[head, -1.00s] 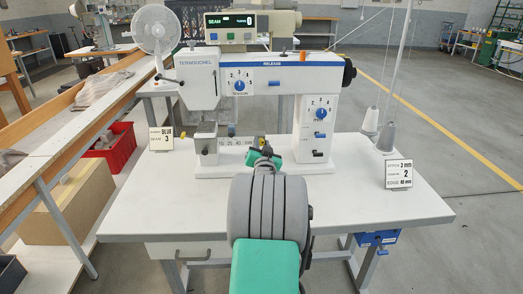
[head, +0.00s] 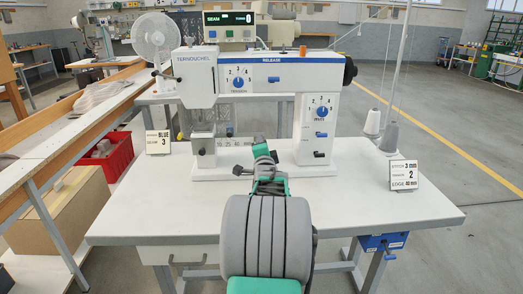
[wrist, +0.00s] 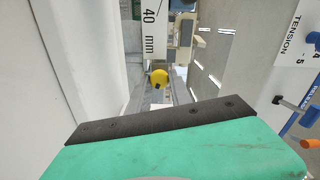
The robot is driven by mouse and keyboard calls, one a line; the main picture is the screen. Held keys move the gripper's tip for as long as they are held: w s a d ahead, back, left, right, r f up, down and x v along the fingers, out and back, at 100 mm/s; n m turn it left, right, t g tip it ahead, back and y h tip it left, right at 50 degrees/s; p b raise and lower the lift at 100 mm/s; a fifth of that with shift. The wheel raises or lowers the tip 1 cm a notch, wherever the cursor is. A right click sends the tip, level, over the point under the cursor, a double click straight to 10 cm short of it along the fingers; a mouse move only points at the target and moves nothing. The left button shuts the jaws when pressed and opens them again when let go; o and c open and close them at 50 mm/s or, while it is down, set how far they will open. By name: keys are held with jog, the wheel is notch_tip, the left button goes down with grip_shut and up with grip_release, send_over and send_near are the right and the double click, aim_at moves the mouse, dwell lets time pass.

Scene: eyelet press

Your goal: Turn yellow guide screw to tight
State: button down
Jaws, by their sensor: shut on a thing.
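The yellow guide screw (wrist: 159,77) shows in the wrist view as a small round yellow head with a dark mark on its lower side. It sits beside the white scale plate (wrist: 152,30) marked "40 mm". In the head view my gripper (head: 260,151) is at the front of the machine bed, by the right end of the scale, and hides the screw there. My gripper (wrist: 165,117) fills the lower wrist view as a green body with a dark edge. It is shut on the yellow guide screw; the fingertip contact itself is hard to make out.
The white sewing machine (head: 262,68) stands at the back of the white table (head: 130,215). Label cards stand left (head: 158,141) and right (head: 403,174); thread cones (head: 389,137) are at the right. The table's front corners are clear.

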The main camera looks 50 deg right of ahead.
jog(key=m+b, duration=0.3)
jog(key=m, duration=0.9)
jog(key=shift+w+b, duration=0.1)
jog(key=shift+b, duration=0.2)
dwell(0.3)
jog(key=c, duration=1.2)
grip_release()
jog(key=shift+f, duration=0.15)
jog(key=v, duration=0.7)
jog(key=shift+s+a+p, duration=0.25)
jog(key=shift+a+p, duration=0.05)
jog(key=shift+p, duration=0.05)
